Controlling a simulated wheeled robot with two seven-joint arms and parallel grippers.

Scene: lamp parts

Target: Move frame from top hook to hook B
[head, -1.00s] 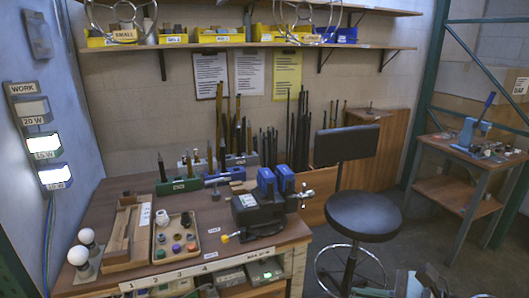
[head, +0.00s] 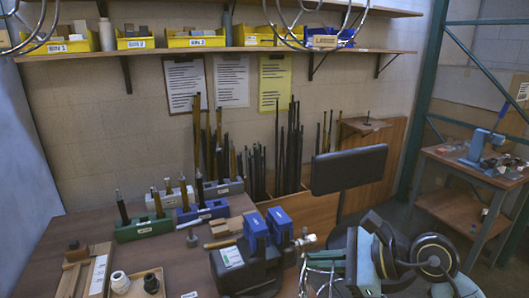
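A chrome wire lamp frame (head: 318,22) hangs in front of the shelf at the top centre-right of the head view, cut off by the top edge. A second wire frame (head: 24,24) shows at the top left, also cut off. The hooks are out of view, and I cannot make out a hook marked B. My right gripper (head: 350,262) is low at the lower right, in front of the stool and well below the hanging frames. My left gripper is not in view.
The workbench holds a vise (head: 245,265), blue and green tool holders (head: 143,228) and a parts tray (head: 138,283). Yellow bins (head: 195,38) line the shelf. A stool backrest (head: 348,169) rises behind my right arm. A side table (head: 470,170) stands at the right.

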